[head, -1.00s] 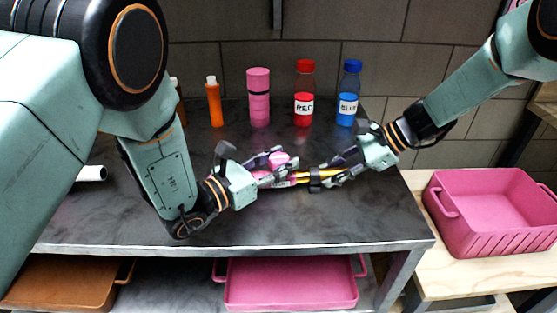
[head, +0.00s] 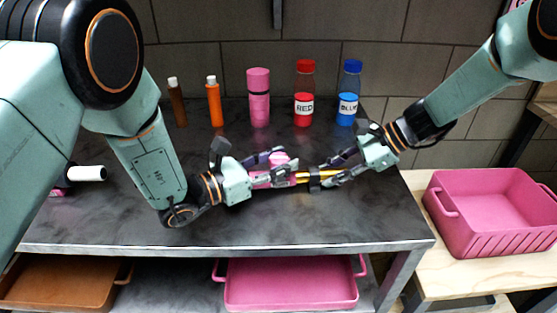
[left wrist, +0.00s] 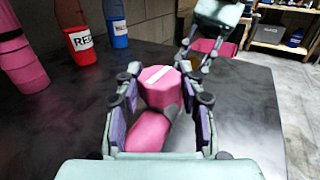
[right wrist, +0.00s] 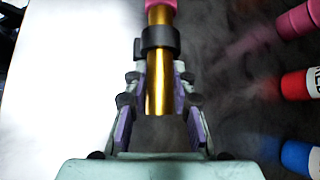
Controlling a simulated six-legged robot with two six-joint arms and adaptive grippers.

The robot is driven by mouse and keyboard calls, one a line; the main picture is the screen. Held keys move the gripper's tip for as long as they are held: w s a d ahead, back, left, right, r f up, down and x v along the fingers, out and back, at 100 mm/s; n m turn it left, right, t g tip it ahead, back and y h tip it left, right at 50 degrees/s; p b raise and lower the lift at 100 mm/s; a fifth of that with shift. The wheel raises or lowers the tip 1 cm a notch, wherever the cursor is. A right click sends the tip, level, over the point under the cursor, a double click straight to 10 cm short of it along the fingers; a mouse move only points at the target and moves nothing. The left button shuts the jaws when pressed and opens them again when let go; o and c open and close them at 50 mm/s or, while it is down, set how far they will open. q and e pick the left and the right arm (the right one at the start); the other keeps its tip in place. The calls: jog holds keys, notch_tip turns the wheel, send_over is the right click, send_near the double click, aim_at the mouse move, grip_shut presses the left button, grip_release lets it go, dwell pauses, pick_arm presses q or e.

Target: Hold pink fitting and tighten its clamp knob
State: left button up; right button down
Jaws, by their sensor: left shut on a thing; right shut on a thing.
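The pink fitting (head: 262,180) is above the table in my left gripper (head: 272,172). In the left wrist view (left wrist: 148,130) its body lies between the finger pads, with a pink faceted end or knob (left wrist: 166,86) bearing a white stripe. A gold tube (right wrist: 158,88) with a black clamp collar (right wrist: 160,40) extends from the pink part. My right gripper (head: 345,172) is shut on the gold tube's near end, its fingers on both sides just short of the collar. The exact left finger contact is partly hidden.
Brown (head: 178,102), orange (head: 214,101), pink (head: 259,98), red (head: 304,93) and blue (head: 348,93) bottles stand along the back. A white-ended cylinder (head: 88,174) lies at left. A pink crate (head: 500,240) stands right. The table front (head: 250,225) is clear.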

pick_arm(q)
jog(key=o, duration=1.2)
jog(key=v, duration=1.2)
